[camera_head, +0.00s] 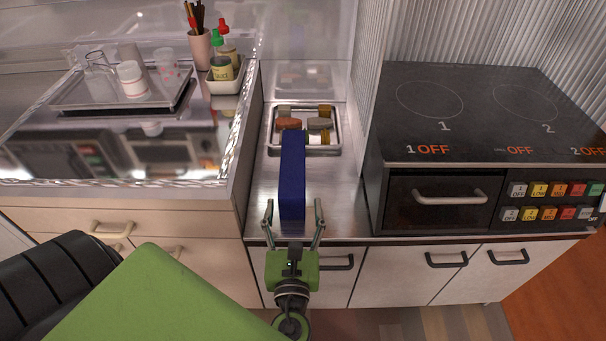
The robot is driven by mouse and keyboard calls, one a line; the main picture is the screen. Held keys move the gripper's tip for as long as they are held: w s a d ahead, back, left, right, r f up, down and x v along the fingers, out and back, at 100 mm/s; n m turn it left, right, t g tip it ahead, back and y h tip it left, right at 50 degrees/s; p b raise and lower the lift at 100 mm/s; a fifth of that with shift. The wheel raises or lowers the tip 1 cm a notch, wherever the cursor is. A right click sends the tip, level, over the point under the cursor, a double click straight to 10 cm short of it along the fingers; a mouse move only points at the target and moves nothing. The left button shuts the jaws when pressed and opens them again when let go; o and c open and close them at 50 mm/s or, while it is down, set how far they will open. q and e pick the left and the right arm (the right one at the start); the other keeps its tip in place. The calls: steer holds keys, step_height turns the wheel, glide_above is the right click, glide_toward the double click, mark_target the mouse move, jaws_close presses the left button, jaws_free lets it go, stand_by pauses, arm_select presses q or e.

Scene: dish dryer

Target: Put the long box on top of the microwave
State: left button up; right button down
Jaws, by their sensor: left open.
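The long box (292,177) is dark blue and stands on the steel counter between the sink unit and the cooker. My left gripper (293,207) is open at its near end, with one finger on each side and a gap visible beside the box. I cannot tell whether the fingers touch it. No microwave can be made out for certain; the black unit with a cooktop (460,115) and coloured buttons stands at the right. My right gripper is not in view.
A metal tray (274,150) with several small items lies behind the box. At the left, a raised surface holds a tray of glasses (130,86), a utensil cup (200,50) and sauce bottles (221,65). The black unit's side wall borders the counter's right.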

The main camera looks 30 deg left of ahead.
mark_target(292, 167)
arm_select(q)
steer(key=x, duration=0.7)
steer(key=shift+w+a, duration=0.1)
steer(key=x, duration=0.3)
steer(key=shift+w+a+r+b, duration=0.15)
steer(key=shift+a+r+b, duration=0.05)
steer(key=shift+a+b, duration=0.2)
steer(key=shift+w+a, duration=0.2)
steer(key=shift+w, duration=0.2)
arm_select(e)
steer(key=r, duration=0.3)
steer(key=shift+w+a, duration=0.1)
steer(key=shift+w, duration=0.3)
arm_select(q)
steer(key=c, duration=1.4)
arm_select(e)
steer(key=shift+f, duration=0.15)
arm_select(q)
steer(key=shift+r, duration=0.1)
steer(key=shift+c, duration=0.2)
